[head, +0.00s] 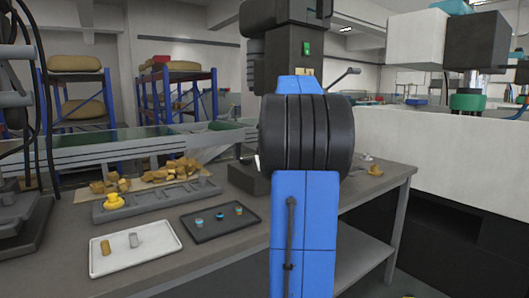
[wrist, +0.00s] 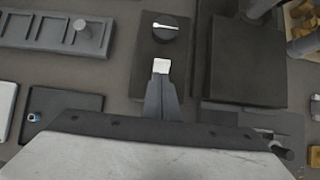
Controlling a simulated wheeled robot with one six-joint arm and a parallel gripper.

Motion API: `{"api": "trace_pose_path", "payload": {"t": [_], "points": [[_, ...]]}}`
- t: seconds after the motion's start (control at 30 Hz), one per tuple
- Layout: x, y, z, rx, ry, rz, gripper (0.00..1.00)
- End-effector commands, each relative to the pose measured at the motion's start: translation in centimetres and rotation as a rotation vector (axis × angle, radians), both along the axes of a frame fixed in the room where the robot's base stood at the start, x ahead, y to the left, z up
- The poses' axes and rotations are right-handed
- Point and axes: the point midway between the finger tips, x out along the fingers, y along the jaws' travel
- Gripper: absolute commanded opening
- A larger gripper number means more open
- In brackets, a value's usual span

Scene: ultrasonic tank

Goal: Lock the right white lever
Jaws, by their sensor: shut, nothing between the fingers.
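In the wrist view a thin white lever (wrist: 165,26) lies across a dark round knob (wrist: 166,33) on a dark block (wrist: 148,50). It points roughly left to right. My gripper (wrist: 161,76) is shut and empty, just below the knob in the picture and apart from the lever. A small pale square shows at its fingertips; I cannot tell whether it is part of the fingers or lies beyond them. In the head view my blue and black arm hides the gripper and most of the block (head: 246,178). Only one white lever shows clearly.
A large dark box (wrist: 246,60) stands right of the block. In the head view a grey slotted rack (head: 160,203), a black tray (head: 222,226) with small coloured pieces and a white tray (head: 130,262) lie left on the bench. Brown chunks lie behind the rack.

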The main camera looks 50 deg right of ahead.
Motion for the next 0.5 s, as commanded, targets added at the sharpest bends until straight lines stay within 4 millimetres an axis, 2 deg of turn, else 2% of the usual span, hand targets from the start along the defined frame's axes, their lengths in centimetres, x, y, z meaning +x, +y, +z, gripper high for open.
{"api": "trace_pose_path", "payload": {"t": [0.3,0.5], "points": [[-0.1,0.0,0.1,0.000,0.000,0.000,0.00],[-1.3,0.3,1.1,-0.001,-0.001,0.004,0.00]]}}
